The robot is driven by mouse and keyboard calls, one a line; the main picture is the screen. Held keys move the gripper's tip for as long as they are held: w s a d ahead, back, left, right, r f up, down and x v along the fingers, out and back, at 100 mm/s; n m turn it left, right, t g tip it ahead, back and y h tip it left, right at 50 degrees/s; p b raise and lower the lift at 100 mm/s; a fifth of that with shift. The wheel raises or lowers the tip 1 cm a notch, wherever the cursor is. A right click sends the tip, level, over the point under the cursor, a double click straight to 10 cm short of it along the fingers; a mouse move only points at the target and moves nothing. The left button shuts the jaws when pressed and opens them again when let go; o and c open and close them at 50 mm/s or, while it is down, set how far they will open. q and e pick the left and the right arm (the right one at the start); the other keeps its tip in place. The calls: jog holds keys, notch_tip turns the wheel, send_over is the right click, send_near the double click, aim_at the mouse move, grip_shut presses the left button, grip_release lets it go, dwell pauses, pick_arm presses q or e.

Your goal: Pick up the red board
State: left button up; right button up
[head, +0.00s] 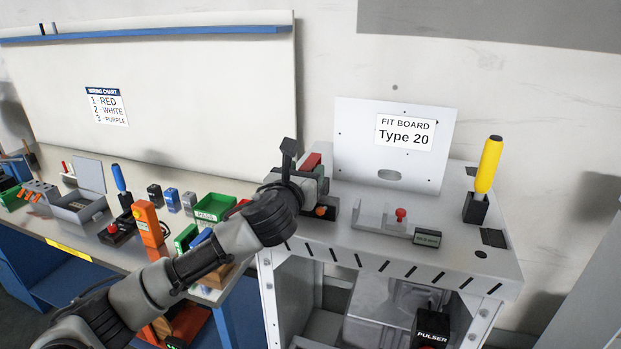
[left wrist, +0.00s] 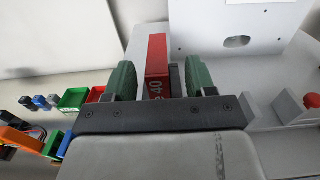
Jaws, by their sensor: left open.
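The red board (head: 312,161) stands at the left end of the grey dispenser bench, mostly hidden behind my left gripper (head: 312,178) in the head view. In the left wrist view the red board (left wrist: 157,58) is upright, with white lettering that reads "40" on its near edge. My left gripper (left wrist: 161,80) is open, with one green finger pad on each side of the board. A gap shows between the board and the right pad, partly filled by a dark part. I cannot tell whether either pad touches the board. My right gripper is not in view.
A white panel (head: 352,135) labelled "FIT BOARD Type 20" stands behind. A red-knobbed lever (head: 401,215), a small dark display (head: 427,238) and a yellow-handled tool (head: 488,165) are to the right. The left table (head: 60,228) is crowded with bins and tools.

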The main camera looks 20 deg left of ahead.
aim_at(309, 163)
pick_arm(q)
jog(key=w+p, duration=0.1)
jog(key=w, duration=0.2)
jog(key=shift+w+a+r, duration=0.15)
jog(key=shift+w, duration=0.4)
grip_shut()
